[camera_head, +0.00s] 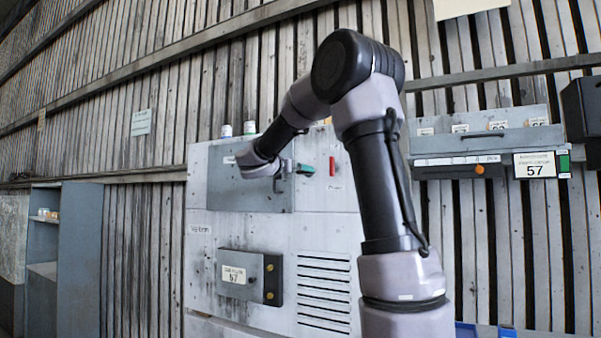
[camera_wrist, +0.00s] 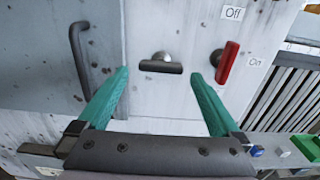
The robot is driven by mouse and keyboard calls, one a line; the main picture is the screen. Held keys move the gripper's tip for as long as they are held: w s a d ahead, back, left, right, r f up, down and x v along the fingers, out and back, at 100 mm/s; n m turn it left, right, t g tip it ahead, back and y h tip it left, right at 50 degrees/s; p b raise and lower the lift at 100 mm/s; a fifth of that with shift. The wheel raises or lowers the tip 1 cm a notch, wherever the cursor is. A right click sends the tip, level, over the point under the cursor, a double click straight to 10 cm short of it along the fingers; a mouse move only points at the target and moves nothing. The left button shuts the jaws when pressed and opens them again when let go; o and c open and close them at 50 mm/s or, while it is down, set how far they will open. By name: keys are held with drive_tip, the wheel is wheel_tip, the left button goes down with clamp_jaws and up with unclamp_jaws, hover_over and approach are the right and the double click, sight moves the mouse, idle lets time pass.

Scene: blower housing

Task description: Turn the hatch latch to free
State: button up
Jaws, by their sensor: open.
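The hatch (camera_head: 228,188) is a grey panel on the pale housing, closed as far as I can see. In the wrist view, the hatch (camera_wrist: 60,85) has a dark bar handle (camera_wrist: 78,60). Just right of its edge, the hatch latch (camera_wrist: 160,67) is a short dark bar on a round metal pivot, lying roughly level in that picture. My gripper (camera_wrist: 160,78) is open, its green fingers on either side of the latch, with gaps visible on both sides. In the head view, my gripper (camera_head: 292,169) is at the hatch's right edge, and the latch is not clearly visible there.
A red switch lever (camera_wrist: 228,62), close to my right fingertip, sits between "Off" and "On" labels; it also shows in the head view (camera_head: 332,166). A grey box (camera_head: 250,277) marked 57 and slatted vents (camera_head: 323,292) are below. A shelf unit (camera_head: 478,140) is at right.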

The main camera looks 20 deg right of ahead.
drive_tip(key=x, duration=0.3)
drive_tip(key=shift+w+d, duration=0.15)
drive_tip(key=shift+d, duration=0.1)
drive_tip(key=c, duration=1.1)
drive_tip(key=shift+c, duration=0.2)
